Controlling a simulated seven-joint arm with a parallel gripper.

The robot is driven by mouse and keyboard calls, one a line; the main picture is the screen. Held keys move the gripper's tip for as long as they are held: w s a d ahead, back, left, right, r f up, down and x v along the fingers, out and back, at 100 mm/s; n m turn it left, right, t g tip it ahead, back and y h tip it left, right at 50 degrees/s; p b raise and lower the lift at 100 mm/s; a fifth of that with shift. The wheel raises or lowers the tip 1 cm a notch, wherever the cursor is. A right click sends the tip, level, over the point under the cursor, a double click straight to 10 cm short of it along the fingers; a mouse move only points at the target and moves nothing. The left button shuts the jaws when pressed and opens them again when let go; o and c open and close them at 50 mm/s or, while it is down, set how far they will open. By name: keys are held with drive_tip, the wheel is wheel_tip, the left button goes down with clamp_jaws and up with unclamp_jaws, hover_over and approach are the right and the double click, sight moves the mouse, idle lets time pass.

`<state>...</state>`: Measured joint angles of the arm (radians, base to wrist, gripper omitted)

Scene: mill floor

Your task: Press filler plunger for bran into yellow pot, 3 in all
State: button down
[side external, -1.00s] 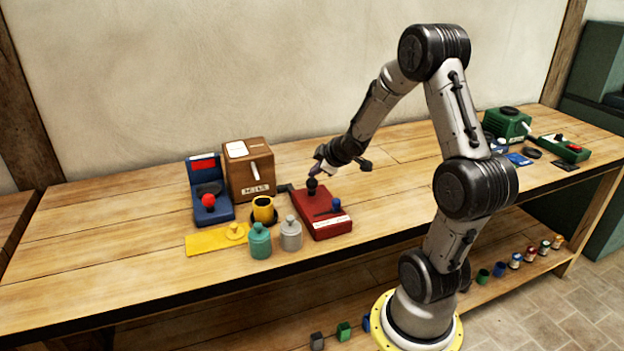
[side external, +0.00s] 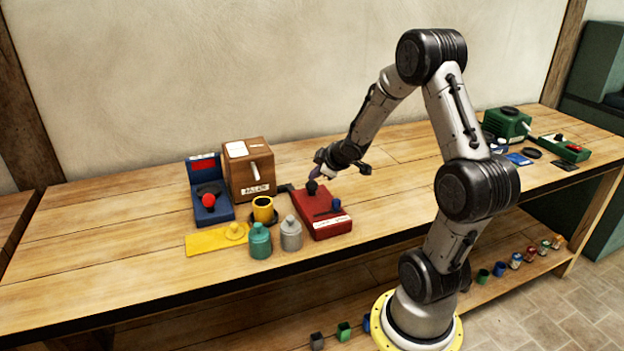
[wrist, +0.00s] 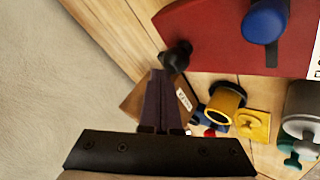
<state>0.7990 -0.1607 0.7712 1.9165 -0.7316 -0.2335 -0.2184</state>
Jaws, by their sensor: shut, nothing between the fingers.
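The red filler box (side external: 322,222) stands on the bench, with a black round knob (side external: 311,187) at its far end and a blue knob (side external: 337,204) nearer its front. Its white label is too small to read. The yellow pot (side external: 263,205) stands upright on a dark round base left of the box; its dark opening shows in the wrist view (wrist: 226,101). My gripper (side external: 314,174) is shut and empty, just above and behind the black knob. In the wrist view my closed fingertips (wrist: 160,73) are close beside the knob (wrist: 177,57); I cannot tell whether they touch.
Green machines (side external: 508,125) stand far right.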

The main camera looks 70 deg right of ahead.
sight(315, 184)
drive_tip(key=shift+f, duration=0.45)
idle(0.3)
drive_tip(key=shift+s, duration=0.1)
drive_tip(key=shift+r, duration=1.4)
drive_tip(key=shift+r, duration=2.5)
